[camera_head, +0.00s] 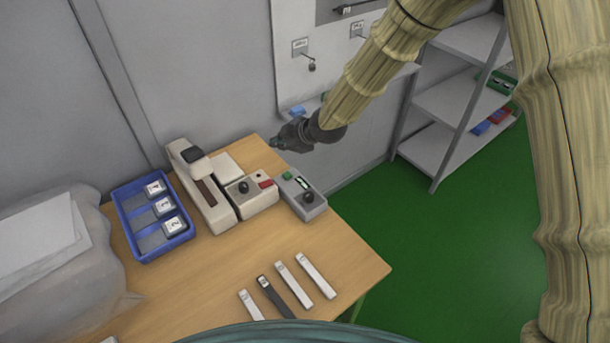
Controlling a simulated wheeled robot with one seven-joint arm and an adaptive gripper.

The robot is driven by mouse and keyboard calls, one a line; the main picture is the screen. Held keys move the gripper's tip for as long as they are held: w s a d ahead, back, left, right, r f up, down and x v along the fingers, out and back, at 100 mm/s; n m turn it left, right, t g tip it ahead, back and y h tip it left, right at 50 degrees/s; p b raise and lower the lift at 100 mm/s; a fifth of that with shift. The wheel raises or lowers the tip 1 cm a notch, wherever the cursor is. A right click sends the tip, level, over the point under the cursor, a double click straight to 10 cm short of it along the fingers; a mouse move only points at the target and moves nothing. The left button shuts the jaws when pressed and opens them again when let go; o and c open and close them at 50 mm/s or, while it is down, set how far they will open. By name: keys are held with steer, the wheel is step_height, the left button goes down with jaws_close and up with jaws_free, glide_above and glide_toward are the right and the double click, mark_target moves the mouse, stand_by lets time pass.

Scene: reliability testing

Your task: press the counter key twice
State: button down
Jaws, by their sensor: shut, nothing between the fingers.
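Two small devices that may carry the counter key stand at the right of the table group. The grey box (294,207) has a green part (288,175), a small black-and-white display (302,183) and a round black knob or key (308,197). The beige box (262,200) beside it has a black knob (244,187) and a red part (265,182). I cannot tell which part is the counter key. My gripper (274,143) is shut and empty, near the table's back edge, above and behind the grey box in the picture. No contact with either box shows.
A beige lever device (223,219) and a blue tray (134,239) with labelled pieces stand to the left. Several strips, including a white one (316,276), lie on the front of the wooden table (205,280). A grey shelf (447,100) stands at the right.

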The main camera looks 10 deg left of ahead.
mark_target(285, 176)
steer(key=shift+s+d, duration=0.15)
steer(key=shift+d, duration=0.05)
steer(key=shift+f, duration=0.1)
steer(key=shift+f, duration=0.1)
steer(key=shift+f+b, duration=2.8)
steer(key=shift+f, duration=1.5)
steer(key=shift+f, duration=0.15)
steer(key=shift+f, duration=0.25)
steer(key=shift+f+b, duration=0.45)
steer(key=shift+b, duration=0.05)
steer(key=shift+r, duration=0.1)
steer(key=shift+r+p, duration=0.6)
steer(key=shift+r, duration=0.2)
